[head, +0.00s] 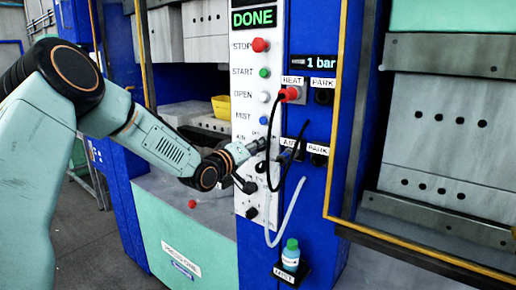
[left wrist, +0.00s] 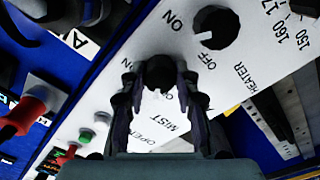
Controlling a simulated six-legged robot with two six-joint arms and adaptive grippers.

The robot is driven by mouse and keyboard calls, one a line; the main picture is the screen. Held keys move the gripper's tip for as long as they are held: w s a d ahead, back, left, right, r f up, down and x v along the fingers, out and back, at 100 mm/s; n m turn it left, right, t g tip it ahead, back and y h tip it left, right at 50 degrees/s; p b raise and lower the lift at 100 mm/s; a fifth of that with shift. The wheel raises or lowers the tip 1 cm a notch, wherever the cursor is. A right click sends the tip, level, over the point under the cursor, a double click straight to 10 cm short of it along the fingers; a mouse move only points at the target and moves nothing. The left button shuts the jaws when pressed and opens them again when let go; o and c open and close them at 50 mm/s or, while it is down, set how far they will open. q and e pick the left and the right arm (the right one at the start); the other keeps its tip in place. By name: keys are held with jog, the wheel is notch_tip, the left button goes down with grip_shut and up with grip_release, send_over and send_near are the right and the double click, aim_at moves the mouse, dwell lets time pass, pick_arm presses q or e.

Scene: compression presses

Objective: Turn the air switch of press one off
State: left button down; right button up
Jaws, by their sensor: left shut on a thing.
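The control panel of the press (head: 240,100) is white, with a green DONE display at its top. My left gripper (head: 257,147) reaches its lower part from the left and hides most of the air switch there. In the left wrist view my left gripper (left wrist: 160,80) is closed around a dark knob (left wrist: 159,67), the air switch. An ON mark shows to its left and an OFF mark to its right, partly behind a finger. Which way the knob points is hidden. My right gripper is in neither view.
The black heater knob (left wrist: 216,27) is close to the held knob. Red heat plug (head: 290,93), black cable (head: 270,140) and pale hose (head: 287,212) are right of the panel. A green-capped bottle (head: 290,256) stands below. A yellow-edged frame (head: 333,150) is further right.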

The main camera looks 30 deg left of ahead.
pick_arm(q)
jog(key=shift+d+f, duration=0.1)
jog(key=shift+f, duration=0.15)
jog(key=c, duration=1.4)
grip_release()
jog(key=o, duration=0.4)
jog(key=shift+r, duration=0.15)
jog(key=shift+s, duration=0.1)
jog(key=shift+s+a, duration=0.2)
jog(key=shift+s, duration=1.65)
jog(key=shift+s+a, duration=0.15)
jog(key=shift+s, duration=1.65)
